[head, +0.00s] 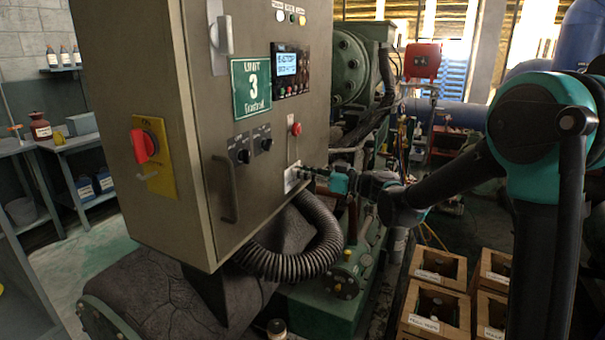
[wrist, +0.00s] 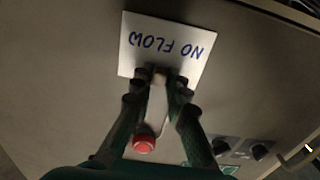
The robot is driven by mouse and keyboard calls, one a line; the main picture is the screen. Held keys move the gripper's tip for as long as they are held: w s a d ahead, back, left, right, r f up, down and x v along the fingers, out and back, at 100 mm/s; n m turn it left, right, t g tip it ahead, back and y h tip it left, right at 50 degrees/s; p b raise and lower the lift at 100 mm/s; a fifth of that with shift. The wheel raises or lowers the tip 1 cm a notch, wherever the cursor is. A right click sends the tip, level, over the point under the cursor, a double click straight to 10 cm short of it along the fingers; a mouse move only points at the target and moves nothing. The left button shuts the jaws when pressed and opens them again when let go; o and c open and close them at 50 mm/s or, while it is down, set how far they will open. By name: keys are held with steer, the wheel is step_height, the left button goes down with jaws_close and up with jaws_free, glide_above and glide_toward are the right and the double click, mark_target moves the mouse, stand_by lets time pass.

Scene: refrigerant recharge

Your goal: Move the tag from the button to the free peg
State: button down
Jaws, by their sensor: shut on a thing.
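The white tag (wrist: 165,42) reads "NO FLOW" and appears upside down in the wrist view. It also shows in the head view (head: 291,180), low on the right of the cabinet front. My gripper (wrist: 160,78) is shut on the edge of the tag nearer the button; the fingertips hide the exact grip. In the head view my gripper (head: 308,175) reaches in from the right. The red button (head: 296,129) is above the tag and also shows in the wrist view (wrist: 145,142). I cannot make out a free peg for certain.
The grey control cabinet (head: 215,130) carries a red rotary switch (head: 144,146) on its left side. A long handle (head: 228,190) and black knobs (head: 243,156) stick out of the front. A corrugated hose (head: 300,262) curves below. Wooden crates (head: 436,310) stand at lower right.

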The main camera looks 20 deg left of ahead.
mark_target(291, 160)
steer(key=shift+r, duration=0.15)
steer(key=shift+r, duration=1.45)
steer(key=d, duration=0.8)
steer(key=shift+s+d, duration=0.25)
steer(key=shift+s, duration=0.1)
